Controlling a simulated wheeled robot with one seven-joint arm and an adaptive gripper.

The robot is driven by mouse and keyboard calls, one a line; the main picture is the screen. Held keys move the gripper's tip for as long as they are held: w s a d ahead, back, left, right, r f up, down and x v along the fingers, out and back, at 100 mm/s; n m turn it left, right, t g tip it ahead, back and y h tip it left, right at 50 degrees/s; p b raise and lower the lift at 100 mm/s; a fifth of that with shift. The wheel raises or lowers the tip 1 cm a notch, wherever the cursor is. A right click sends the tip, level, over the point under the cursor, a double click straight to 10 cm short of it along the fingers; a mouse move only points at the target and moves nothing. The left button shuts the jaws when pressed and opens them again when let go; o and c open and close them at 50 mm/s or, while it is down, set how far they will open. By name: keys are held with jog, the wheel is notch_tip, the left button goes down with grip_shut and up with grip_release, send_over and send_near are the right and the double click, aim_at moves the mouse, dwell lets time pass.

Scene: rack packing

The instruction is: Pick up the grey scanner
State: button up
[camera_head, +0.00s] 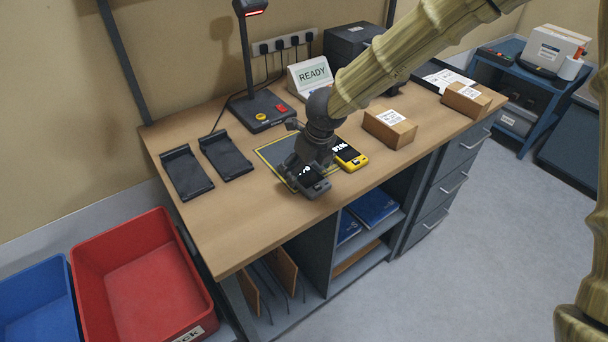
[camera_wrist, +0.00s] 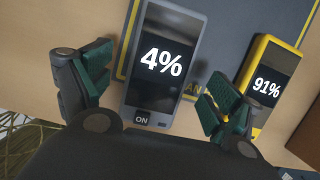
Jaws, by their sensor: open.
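The grey scanner (camera_head: 314,187) lies near the front edge of the desk mat, partly hidden by my gripper in the head view. In the wrist view the grey scanner (camera_wrist: 162,66) shows "4%" on its dark screen and an "ON" label at its lower end. My gripper (camera_head: 304,172) is open just above it. In the wrist view the fingers of my gripper (camera_wrist: 152,90) stand on either side of the scanner, with no contact to be seen.
A yellow scanner (camera_head: 350,156) reading "91%" lies close to the right; it also shows in the wrist view (camera_wrist: 268,82). Two dark cradles (camera_head: 226,155) lie left on the desk (camera_head: 222,228). Cardboard boxes (camera_head: 390,128) stand right. A red bin (camera_head: 140,290) stands at lower left.

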jog(key=shift+x, duration=0.75)
jog(key=c, duration=1.2)
jog(key=shift+c, duration=0.4)
jog(key=shift+r, duration=0.1)
